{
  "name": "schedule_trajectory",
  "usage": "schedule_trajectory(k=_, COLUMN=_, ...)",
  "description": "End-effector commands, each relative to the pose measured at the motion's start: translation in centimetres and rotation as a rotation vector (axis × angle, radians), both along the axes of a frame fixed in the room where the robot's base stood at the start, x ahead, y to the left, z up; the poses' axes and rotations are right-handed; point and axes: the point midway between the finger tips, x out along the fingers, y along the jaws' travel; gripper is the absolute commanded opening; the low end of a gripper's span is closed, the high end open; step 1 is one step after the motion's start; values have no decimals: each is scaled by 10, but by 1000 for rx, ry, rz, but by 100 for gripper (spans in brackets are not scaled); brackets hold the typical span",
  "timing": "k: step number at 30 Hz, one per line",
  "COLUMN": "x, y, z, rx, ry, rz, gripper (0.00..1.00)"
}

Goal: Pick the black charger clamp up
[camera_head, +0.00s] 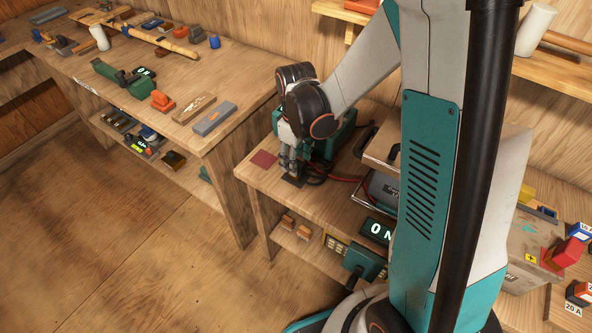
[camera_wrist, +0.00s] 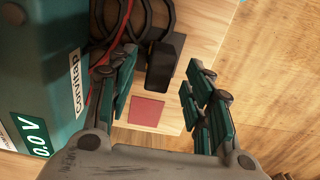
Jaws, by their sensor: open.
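The black charger clamp (camera_wrist: 163,66) lies on the wooden bench top, between and just beyond my open fingers in the wrist view. Black cable loops run from it at the top of that view. My gripper (camera_wrist: 158,97) is open and empty, with one finger on each side of the clamp. In the head view my gripper (camera_head: 289,162) points down at the bench, close above the clamp (camera_head: 293,181), which is partly hidden by the fingers. I cannot tell the exact height between them.
A teal charger box (camera_wrist: 40,70) stands close left of my gripper in the wrist view, with a red cable beside it. A flat red square (camera_wrist: 146,110) lies on the bench near the clamp. The bench edge and wooden floor (camera_head: 130,240) are close by.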

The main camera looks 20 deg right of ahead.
Motion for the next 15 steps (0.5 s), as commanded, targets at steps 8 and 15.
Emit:
schedule_trajectory(k=8, x=1, y=0, z=-29, rx=0, ry=0, rz=0, gripper=47)
schedule_trajectory(k=15, x=0, y=0, z=-28, rx=0, ry=0, rz=0, gripper=26)
